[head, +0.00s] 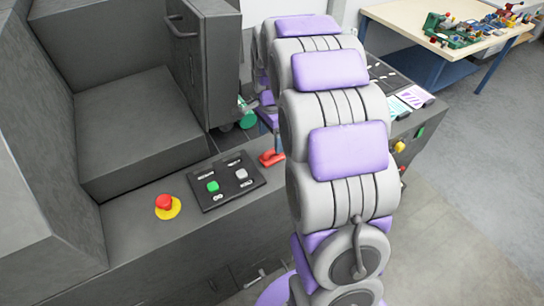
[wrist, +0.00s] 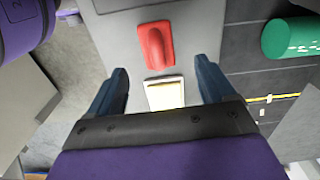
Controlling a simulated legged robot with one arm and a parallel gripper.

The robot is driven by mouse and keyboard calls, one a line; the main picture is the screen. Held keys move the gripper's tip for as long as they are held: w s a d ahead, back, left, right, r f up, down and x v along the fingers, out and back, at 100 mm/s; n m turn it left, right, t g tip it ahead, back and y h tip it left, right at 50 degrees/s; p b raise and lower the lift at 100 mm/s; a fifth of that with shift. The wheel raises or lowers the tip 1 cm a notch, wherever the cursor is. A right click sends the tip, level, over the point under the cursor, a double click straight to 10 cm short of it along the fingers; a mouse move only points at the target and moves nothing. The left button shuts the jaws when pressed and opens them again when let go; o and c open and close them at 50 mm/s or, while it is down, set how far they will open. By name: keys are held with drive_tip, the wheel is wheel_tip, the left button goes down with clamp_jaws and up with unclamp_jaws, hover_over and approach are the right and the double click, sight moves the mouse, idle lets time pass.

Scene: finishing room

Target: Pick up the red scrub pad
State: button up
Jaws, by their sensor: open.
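The red scrub pad (wrist: 155,45) lies on a grey surface in the wrist view, just beyond my fingertips and slightly left of the middle between them. In the head view, a red piece that appears to be this pad (head: 271,158) shows on the machine's ledge beside the control panel, partly hidden by my arm. My gripper (wrist: 160,66) is open, its two dark blue fingers spread wide with nothing held. In the head view my arm hides most of the gripper. I cannot tell its exact height above the pad.
A pale yellow block (wrist: 165,93) lies between my fingers, close to the pad. A green cylinder (wrist: 291,38) is at the right. The control panel (head: 227,183) and a red stop button (head: 165,203) are on the ledge. A workbench (head: 440,35) stands at the back right; floor is open nearby.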

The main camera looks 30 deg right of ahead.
sight(272, 149)
drive_tip(key=shift+f, duration=0.7)
drive_tip(key=shift+a+f, duration=0.15)
drive_tip(key=shift+f, duration=0.25)
drive_tip(key=f, duration=0.1)
drive_tip(key=f+b, duration=0.1)
drive_tip(key=f, duration=0.1)
drive_tip(key=shift+s+f, duration=0.2)
drive_tip(key=shift+f, duration=0.55)
drive_tip(key=shift+d+r, duration=0.1)
drive_tip(key=shift+d, duration=0.15)
drive_tip(key=shift+c, duration=0.2)
drive_tip(key=shift+a, duration=0.2)
drive_tip(key=c, duration=0.7)
drive_tip(key=shift+d, duration=0.1)
drive_tip(key=c, duration=0.4)
drive_tip(key=shift+r, duration=0.1)
